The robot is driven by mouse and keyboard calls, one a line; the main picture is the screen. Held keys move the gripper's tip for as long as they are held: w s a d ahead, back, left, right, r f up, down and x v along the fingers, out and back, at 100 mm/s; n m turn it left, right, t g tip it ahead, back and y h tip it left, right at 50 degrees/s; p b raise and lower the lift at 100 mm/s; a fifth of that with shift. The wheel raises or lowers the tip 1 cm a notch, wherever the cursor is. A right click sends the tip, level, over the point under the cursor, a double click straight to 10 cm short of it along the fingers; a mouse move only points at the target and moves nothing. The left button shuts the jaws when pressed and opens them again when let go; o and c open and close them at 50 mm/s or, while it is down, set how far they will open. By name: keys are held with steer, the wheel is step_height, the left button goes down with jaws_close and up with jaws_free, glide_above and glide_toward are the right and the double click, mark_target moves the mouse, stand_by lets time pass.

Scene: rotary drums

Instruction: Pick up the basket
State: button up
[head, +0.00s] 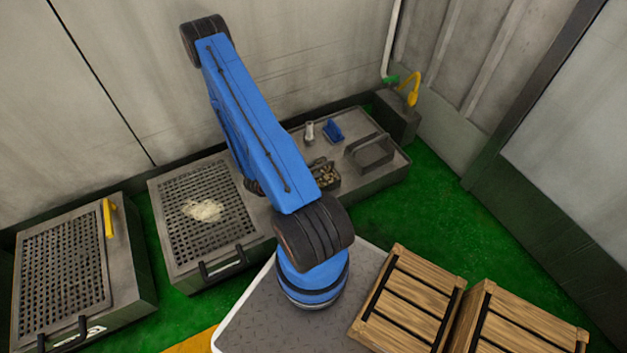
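Two perforated trays with dark front handles are at the left: the nearer-to-middle tray (178,228) bears a pale heap (203,210), and the far left tray (62,262) looks empty.
The grey bench (392,168) also holds a small pale cylinder (309,132) and a blue item (334,131). Wooden crates (412,300) sit at the front right. Green floor (450,220) is clear right of the bench.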

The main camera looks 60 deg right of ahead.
jaws_close()
stand_by(1.4)
